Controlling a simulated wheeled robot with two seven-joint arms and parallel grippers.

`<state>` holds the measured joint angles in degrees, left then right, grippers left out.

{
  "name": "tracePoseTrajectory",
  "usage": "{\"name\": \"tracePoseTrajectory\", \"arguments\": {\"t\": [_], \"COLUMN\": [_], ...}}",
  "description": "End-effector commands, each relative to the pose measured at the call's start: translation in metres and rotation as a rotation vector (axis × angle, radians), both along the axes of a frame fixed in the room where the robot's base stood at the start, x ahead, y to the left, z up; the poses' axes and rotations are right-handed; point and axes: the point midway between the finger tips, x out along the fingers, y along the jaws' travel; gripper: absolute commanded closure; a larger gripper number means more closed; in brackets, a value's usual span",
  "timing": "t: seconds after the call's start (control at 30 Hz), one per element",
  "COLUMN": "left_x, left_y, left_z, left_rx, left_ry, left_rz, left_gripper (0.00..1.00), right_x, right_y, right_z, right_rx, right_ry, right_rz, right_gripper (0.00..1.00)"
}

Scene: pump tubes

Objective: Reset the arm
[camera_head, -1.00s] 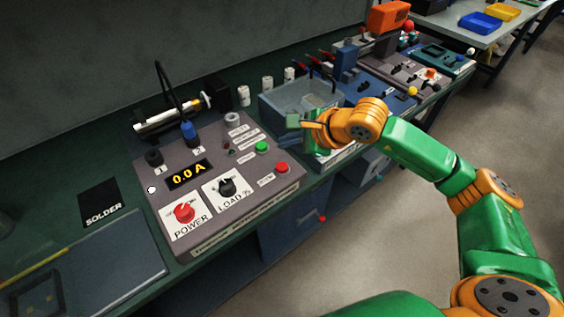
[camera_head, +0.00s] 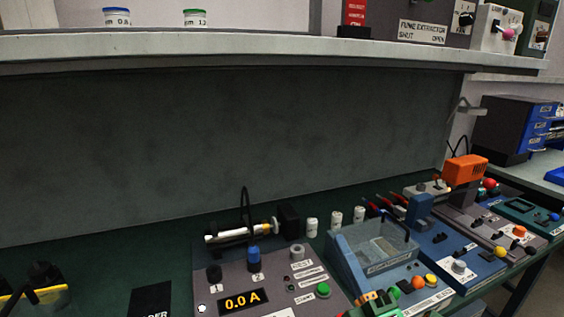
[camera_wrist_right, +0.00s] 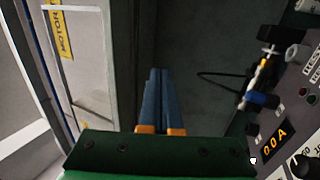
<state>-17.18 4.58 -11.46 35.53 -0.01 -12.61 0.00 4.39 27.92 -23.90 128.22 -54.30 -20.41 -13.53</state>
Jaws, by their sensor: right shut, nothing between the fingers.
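My right gripper (camera_wrist_right: 160,78) is shut with nothing in it; its two blue fingers lie side by side in the right wrist view. In the head view only a small orange and green part of the right gripper (camera_head: 376,300) shows at the bottom edge, in front of the clear-walled bin (camera_head: 345,262).
A grey power panel (camera_head: 228,274) reading 0.0 A stands at the bottom centre of the head view; its display also shows in the right wrist view (camera_wrist_right: 275,142). A shelf (camera_head: 230,50) runs above the bench. Several coloured control boxes stand at right.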

Motion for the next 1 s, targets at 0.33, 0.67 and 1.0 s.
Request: {"name": "tracePoseTrajectory", "arguments": {"t": [0.33,0.67,1.0], "left_x": [0.0,0.0,0.0], "left_y": [0.0,0.0,0.0], "left_z": [0.0,0.0,0.0], "left_rx": [0.0,0.0,0.0], "left_ry": [0.0,0.0,0.0], "left_rz": [0.0,0.0,0.0], "left_gripper": [0.5,0.5,0.5], "right_x": [-0.09,-0.212,-0.233], "right_y": [-0.091,-0.061,-0.062], "right_z": [-0.244,-0.336,-0.479], "right_rx": [0.96,1.206,1.159], "right_ry": [1.084,1.631,1.701], "right_rz": [-0.558,-0.841,-0.899], "right_gripper": [1.0,1.0,1.0]}}
